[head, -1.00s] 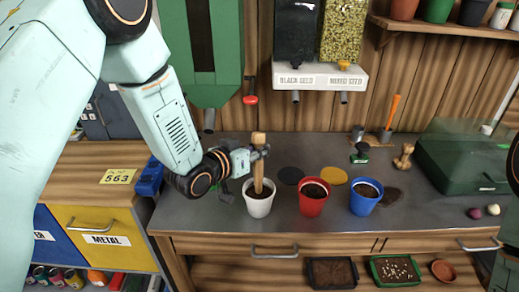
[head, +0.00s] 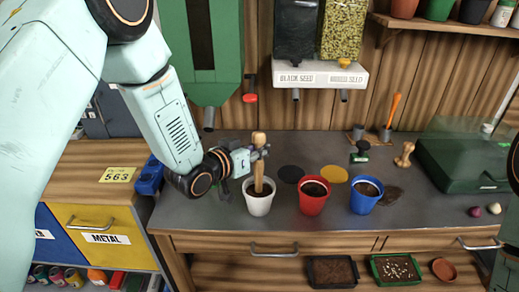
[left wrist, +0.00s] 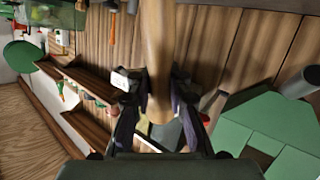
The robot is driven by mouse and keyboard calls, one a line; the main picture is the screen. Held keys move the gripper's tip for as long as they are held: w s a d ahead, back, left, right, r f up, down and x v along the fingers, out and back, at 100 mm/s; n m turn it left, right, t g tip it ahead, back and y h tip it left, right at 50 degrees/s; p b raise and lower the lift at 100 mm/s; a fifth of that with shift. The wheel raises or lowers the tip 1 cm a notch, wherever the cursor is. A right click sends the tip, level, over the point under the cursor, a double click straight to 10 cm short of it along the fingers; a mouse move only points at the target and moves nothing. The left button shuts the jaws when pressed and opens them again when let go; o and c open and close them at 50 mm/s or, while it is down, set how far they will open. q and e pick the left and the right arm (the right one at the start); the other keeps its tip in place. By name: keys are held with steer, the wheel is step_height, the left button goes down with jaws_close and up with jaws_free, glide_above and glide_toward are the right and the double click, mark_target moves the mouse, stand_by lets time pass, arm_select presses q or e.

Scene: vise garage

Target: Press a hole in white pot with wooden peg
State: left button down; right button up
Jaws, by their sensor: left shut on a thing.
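The white pot (head: 259,203) stands on the grey bench top, left of the red and blue pots. It has dark soil inside. The wooden peg (head: 258,172) is upright over the white pot, with its lower end inside the rim; I cannot tell how deep the tip is in the soil. My left gripper (head: 259,153) is shut on the upper part of the peg, above the pot. In the left wrist view the peg (left wrist: 158,50) runs between the fingers (left wrist: 158,103). My right gripper is not in view.
The red pot (head: 313,201) and the blue pot (head: 364,203) stand close by on the right. A green hopper (head: 215,60) and the seed dispensers (head: 320,75) hang above the bench. A dark green box (head: 460,160) sits at the right. The bench front is clear.

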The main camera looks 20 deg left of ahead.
mark_target(259, 133)
arm_select(q)
steer(key=shift+r+p, duration=0.7)
steer(key=shift+r, duration=0.05)
steer(key=shift+r+p, duration=2.2)
steer(key=shift+r, duration=0.55)
steer(key=shift+r+p, duration=2.5)
steer(key=shift+r, duration=0.55)
steer(key=shift+f, duration=0.1)
